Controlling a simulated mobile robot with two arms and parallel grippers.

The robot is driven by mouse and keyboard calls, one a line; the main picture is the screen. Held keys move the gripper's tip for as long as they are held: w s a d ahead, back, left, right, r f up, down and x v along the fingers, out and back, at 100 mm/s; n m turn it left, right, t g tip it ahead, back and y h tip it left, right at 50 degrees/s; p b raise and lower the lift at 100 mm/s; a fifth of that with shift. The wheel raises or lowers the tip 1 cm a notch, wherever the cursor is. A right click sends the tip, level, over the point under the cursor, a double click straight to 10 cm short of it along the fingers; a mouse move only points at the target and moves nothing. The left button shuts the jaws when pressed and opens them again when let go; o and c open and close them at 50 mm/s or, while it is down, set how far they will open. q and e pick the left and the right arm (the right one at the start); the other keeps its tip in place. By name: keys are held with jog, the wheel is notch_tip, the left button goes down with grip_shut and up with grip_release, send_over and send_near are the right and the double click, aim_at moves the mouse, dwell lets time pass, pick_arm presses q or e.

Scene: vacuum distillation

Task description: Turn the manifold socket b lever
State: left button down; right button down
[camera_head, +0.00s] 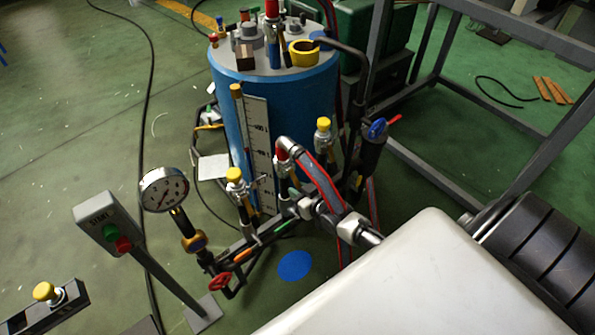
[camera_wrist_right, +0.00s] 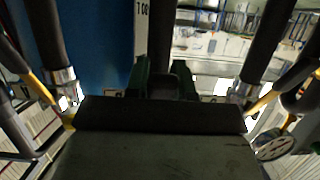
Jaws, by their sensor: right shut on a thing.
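The manifold (camera_head: 262,240) is a low pipe assembly in front of the blue tank, with an orange lever (camera_head: 246,254), a green lever (camera_head: 281,225) and a red handwheel (camera_head: 220,282). Yellow-capped upright sockets (camera_head: 235,177) and a hose-fitted socket (camera_head: 284,152) rise from it. I cannot tell which is socket b. In the right wrist view my right gripper (camera_wrist_right: 161,82) has its dark green fingers shut on a small dark piece, probably a lever, mostly hidden. In the head view a white arm housing covers the lower right and hides the fingertips. My left gripper is not in view.
A blue tank (camera_head: 232,110) with fittings on its lid stands behind the manifold. A pressure gauge (camera_head: 164,189) and a START button box (camera_head: 108,222) stand at left. A grey metal frame (camera_head: 450,185) is at right. The green floor at upper left is mostly clear.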

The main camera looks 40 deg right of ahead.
jog(key=s+r+g+p, duration=0.1)
jog(key=g+p, duration=0.1)
jog(key=p, duration=0.2)
jog(key=s+r+g+p, duration=0.1)
jog(key=g+p, duration=0.1)
jog(key=p, duration=0.2)
jog(key=r+g+p, duration=0.2)
jog(key=p, duration=0.2)
jog(key=shift+s+d+g+h+p, duration=0.15)
jog(key=shift+s+g+h+p, duration=0.15)
jog(key=shift+s+g, duration=0.1)
jog(key=shift+s+r+g+p, duration=0.2)
jog(key=shift+r+g+p, duration=0.15)
jog(key=shift+g+p, duration=0.4)
jog(key=shift+s+r+g+p, duration=0.15)
jog(key=shift+r+g+p, duration=0.15)
jog(key=shift+g+p, duration=0.45)
jog(key=c, duration=1)
grip_release()
jog(key=shift+o, duration=0.2)
jog(key=p+v, duration=0.2)
jog(key=v, duration=0.8)
jog(key=shift+r, duration=0.4)
